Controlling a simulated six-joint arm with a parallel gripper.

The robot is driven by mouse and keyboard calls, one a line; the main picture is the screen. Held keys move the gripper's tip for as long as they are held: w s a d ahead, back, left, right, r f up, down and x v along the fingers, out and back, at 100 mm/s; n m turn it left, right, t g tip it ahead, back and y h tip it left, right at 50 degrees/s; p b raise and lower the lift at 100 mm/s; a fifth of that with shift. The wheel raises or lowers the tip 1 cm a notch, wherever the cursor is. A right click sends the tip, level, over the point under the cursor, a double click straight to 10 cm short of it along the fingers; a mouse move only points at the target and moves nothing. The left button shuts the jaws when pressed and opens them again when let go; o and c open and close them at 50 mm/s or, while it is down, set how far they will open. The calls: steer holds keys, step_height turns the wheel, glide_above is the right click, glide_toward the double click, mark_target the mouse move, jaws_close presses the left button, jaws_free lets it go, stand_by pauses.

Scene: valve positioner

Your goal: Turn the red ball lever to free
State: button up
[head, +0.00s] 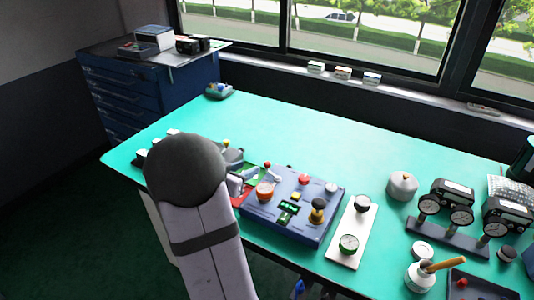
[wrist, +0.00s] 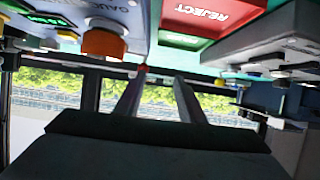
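A small red ball (head: 267,164) stands at the back left of the blue control box in the head view, beside a pale lever-like part. In the wrist view, which looks upside down, a small red piece (wrist: 143,67) shows just beyond the tip of one finger; I cannot tell for sure that it is the same ball. My gripper (wrist: 157,78) is open, with a clear gap between its two pale fingers and nothing between them. The lever's markings cannot be read.
The blue control box (head: 285,222) carries an orange knob (head: 265,192), a red button (head: 305,179) and a black-and-yellow knob (head: 318,210). A red REJECT tray (wrist: 210,12) lies close to the gripper. A gauge plate (head: 343,255) stands right of the box.

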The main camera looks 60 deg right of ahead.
mark_target(266, 165)
steer(key=s, duration=0.1)
steer(key=s+d+m, duration=0.1)
steer(key=s+g, duration=0.1)
steer(key=shift+d+r, duration=0.15)
steer(key=shift+d, duration=0.1)
steer(key=shift+x, duration=3.65)
steer(key=shift+w, duration=0.1)
jaws_close()
